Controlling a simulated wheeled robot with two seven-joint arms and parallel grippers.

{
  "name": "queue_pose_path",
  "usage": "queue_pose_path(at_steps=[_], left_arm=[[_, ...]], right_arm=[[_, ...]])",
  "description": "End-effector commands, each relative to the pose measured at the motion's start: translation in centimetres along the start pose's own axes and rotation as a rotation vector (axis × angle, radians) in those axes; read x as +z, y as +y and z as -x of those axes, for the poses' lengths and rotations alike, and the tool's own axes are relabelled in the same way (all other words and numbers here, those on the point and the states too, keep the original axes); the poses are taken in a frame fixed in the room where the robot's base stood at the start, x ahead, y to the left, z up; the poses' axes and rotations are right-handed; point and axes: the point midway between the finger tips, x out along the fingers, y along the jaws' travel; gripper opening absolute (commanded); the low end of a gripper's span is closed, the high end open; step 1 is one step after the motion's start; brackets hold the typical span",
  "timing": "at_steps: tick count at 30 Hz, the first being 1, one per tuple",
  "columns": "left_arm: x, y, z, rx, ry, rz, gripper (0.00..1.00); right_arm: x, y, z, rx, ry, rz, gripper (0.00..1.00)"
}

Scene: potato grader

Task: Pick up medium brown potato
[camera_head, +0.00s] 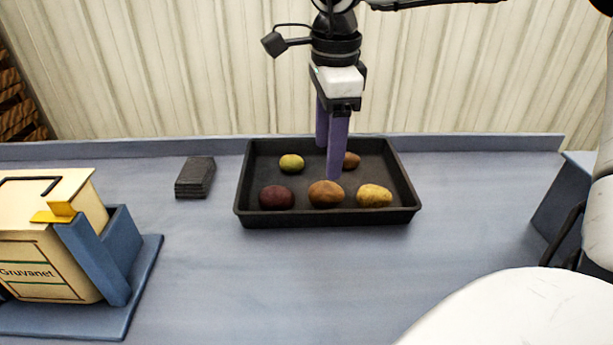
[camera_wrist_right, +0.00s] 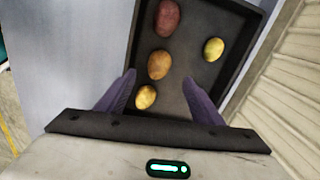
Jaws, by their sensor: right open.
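Two brown potatoes lie in a black tray (camera_head: 410,209). The larger brown potato (camera_head: 326,194) is in the middle of the front row and also shows in the right wrist view (camera_wrist_right: 160,64). The smaller brown potato (camera_head: 351,160) is at the back, partly behind a finger of my right gripper (camera_head: 328,162); I cannot make it out in the wrist view. My right gripper points down over the tray, with its purple fingers apart and nothing held between them (camera_wrist_right: 158,78). My left gripper is not in view.
A dark red potato (camera_head: 276,197), a yellow potato (camera_head: 374,195) and a green-yellow potato (camera_head: 291,163) share the tray. A dark stack (camera_head: 195,178) and a cream box (camera_head: 45,250) in a blue holder stand left. The table between is clear.

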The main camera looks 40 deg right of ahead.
Motion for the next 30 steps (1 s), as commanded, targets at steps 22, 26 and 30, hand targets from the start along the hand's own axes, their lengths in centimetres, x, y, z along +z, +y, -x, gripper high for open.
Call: queue_pose_path(at_steps=[22,26,30], left_arm=[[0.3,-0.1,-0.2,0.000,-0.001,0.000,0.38],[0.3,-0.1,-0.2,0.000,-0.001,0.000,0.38],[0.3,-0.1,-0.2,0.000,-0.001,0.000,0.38]], right_arm=[[0.7,-0.5,-9.0,0.002,-0.001,0.000,0.61],[0.7,-0.5,-9.3,0.001,-0.001,-0.001,0.61],[0.7,-0.5,-9.2,0.001,-0.002,-0.001,0.59]])
